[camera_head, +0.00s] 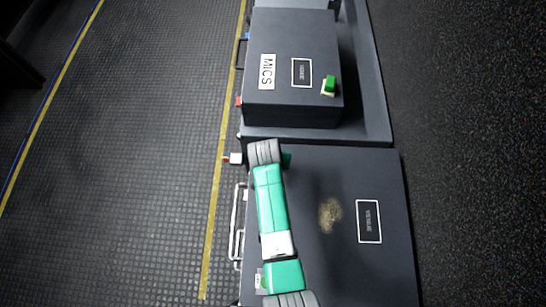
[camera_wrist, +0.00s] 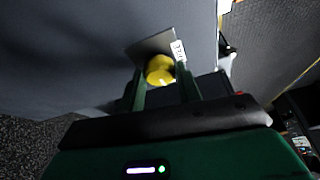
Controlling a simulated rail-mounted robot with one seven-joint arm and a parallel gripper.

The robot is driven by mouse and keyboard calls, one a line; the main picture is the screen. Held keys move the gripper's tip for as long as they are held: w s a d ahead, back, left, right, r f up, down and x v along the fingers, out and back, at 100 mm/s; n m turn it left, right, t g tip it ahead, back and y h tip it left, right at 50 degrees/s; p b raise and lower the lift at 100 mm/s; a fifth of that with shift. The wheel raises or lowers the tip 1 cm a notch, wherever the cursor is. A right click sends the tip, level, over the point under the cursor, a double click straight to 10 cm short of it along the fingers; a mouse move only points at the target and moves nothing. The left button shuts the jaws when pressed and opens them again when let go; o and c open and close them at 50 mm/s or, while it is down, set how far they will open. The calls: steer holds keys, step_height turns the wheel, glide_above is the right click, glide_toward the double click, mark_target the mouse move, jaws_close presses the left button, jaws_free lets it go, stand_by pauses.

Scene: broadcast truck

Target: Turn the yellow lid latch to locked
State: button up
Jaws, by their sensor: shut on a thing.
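The yellow lid latch (camera_wrist: 160,70) is a rounded yellow knob in the wrist view, in front of a small grey plate (camera_wrist: 150,46) on a dark surface. My gripper (camera_wrist: 161,80) has its two green fingers on either side of the knob and is shut on it. The fingers hide part of the knob's sides, and I cannot tell which way the latch is turned. A small white label (camera_wrist: 178,50) with dark lettering sits just right of the knob. The head view does not show the yellow latch, and my green and white arm covers part of the near case there.
A dark case marked MICS (camera_head: 294,102) with a green knob (camera_head: 329,84) stands at the back. The near dark case (camera_head: 370,270) has a framed label and a tan smudge (camera_head: 330,215). Metal handles (camera_head: 237,228) stick out at its left. The ribbed floor (camera_head: 140,150) at left is clear.

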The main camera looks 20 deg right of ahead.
steer(key=o, duration=1)
steer(key=shift+r, duration=0.1)
steer(key=p+v, duration=0.2)
steer(key=v, duration=0.5)
steer(key=shift+r, duration=0.3)
